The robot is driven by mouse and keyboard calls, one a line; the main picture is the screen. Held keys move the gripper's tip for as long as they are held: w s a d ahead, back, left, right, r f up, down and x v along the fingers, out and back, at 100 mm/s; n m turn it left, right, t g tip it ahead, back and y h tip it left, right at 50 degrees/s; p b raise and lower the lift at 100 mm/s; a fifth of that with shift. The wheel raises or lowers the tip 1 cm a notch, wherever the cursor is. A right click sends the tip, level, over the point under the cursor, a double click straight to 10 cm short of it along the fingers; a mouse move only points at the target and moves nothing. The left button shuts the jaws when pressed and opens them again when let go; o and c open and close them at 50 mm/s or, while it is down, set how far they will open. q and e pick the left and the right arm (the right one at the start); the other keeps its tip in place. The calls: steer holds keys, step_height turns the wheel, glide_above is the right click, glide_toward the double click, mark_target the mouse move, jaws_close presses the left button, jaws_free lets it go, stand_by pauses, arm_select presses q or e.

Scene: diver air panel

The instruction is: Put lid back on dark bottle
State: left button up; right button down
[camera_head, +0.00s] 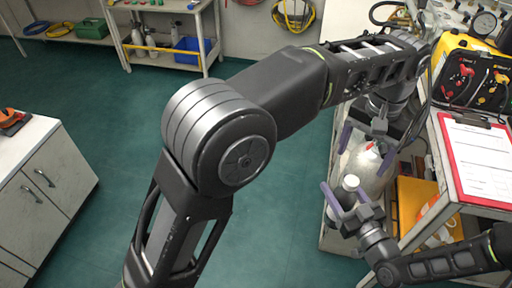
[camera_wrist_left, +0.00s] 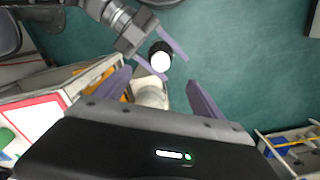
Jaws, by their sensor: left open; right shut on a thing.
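My right gripper (camera_head: 350,193) is shut on a dark bottle whose round white top (camera_head: 350,183) shows between the fingers. In the left wrist view the white top (camera_wrist_left: 161,61) has a dark rim of the bottle around it. I cannot tell whether the white part is the lid or the bottle's own top. No separate lid is clearly visible.
The pale container (camera_head: 372,172) stands on the cart's lower level, by a yellow bin (camera_head: 412,200). A red clipboard (camera_head: 478,160) and yellow panel box (camera_head: 470,72) lie on the worktop at right. Green floor (camera_head: 280,215) is open at left. My left arm hides much of the middle.

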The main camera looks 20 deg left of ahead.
arm_select(q)
steer(key=w+a+f+n, duration=0.1)
steer(key=a+f, duration=0.3)
steer(key=a, duration=0.4)
steer(key=w+a+f+n, duration=0.1)
steer(key=a+f, duration=0.3)
steer(key=a, duration=0.5)
steer(key=w+a+f+n, duration=0.1)
steer(key=a+f+n, duration=0.1)
steer(key=a, duration=0.7)
steer(key=shift+w+a+f, duration=0.2)
steer(key=shift+w+f, duration=0.15)
steer(key=shift+f, duration=0.55)
steer(key=s+d+f+h, duration=0.1)
steer(key=s+d+f, duration=0.3)
steer(key=f, duration=0.5)
steer(key=s+d+f+h, duration=0.2)
steer(key=s+d+f, duration=0.2)
steer(key=f, duration=0.5)
steer(key=s+d+f+n, duration=0.1)
steer(key=s+d+f, duration=0.1)
steer(key=s+f, duration=0.3)
steer(key=s+d+f+t+h, duration=0.1)
steer(key=s+f, duration=0.4)
steer(key=s, duration=0.6)
steer(key=shift+s+d+n, duration=0.4)
steer(key=shift+d, duration=0.4)
